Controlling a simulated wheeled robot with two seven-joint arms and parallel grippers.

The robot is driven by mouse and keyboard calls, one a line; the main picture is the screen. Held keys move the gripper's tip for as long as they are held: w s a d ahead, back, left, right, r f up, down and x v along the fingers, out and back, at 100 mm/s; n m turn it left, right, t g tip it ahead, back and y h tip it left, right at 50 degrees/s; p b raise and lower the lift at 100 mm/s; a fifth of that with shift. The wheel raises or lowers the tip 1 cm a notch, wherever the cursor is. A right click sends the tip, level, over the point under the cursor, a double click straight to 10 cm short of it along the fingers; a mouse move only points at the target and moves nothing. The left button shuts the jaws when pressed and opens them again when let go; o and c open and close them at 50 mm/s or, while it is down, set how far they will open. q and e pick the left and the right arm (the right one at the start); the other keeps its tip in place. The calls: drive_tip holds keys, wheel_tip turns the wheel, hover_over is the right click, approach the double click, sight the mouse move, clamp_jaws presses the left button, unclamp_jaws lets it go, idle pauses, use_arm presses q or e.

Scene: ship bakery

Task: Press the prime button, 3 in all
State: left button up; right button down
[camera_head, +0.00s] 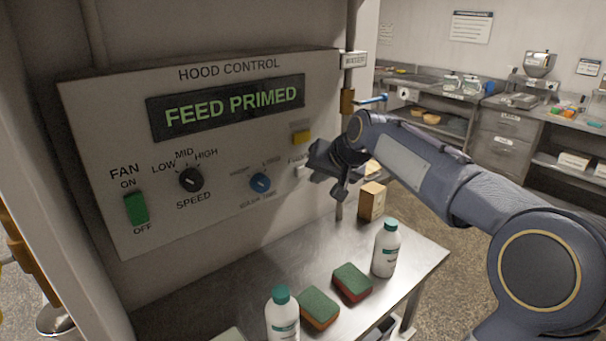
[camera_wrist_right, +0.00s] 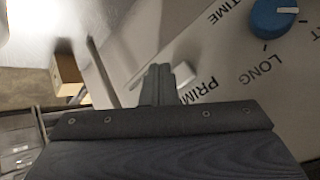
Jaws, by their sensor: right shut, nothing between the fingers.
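The hood control panel (camera_head: 120,240) has a display (camera_head: 228,107) reading "FEED PRIMED" in green letters. The white prime button (camera_head: 303,171) is low on the panel's right side, its label partly covered by my right gripper (camera_head: 316,174). My right gripper is shut and empty, its fingertips close to the button. In the right wrist view the shut fingers (camera_wrist_right: 163,72) are beside the white button (camera_wrist_right: 188,93) and the partly hidden "PRIM" lettering. I cannot tell whether they touch it. My left gripper is not in view.
Below, a metal table (camera_head: 235,275) holds two bottles, sponges (camera_head: 352,282) and a small box (camera_head: 371,201).

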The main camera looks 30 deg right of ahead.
drive_tip(key=s+b, duration=0.1)
drive_tip(key=s, duration=0.2)
drive_tip(key=shift+s+d, duration=0.1)
drive_tip(key=shift+s, duration=0.25)
idle(0.6)
drive_tip(key=s+a+f+n+g+y, duration=0.1)
drive_tip(key=s+a+f+n+y, duration=0.1)
drive_tip(key=s+a+f, duration=0.7)
drive_tip(key=s+a+f+n+g+y, duration=0.2)
drive_tip(key=s+a+f+n, duration=0.2)
drive_tip(key=s+a+f, duration=0.5)
drive_tip(key=s+a, duration=0.2)
drive_tip(key=s, duration=0.2)
drive_tip(key=shift+s, duration=0.3)
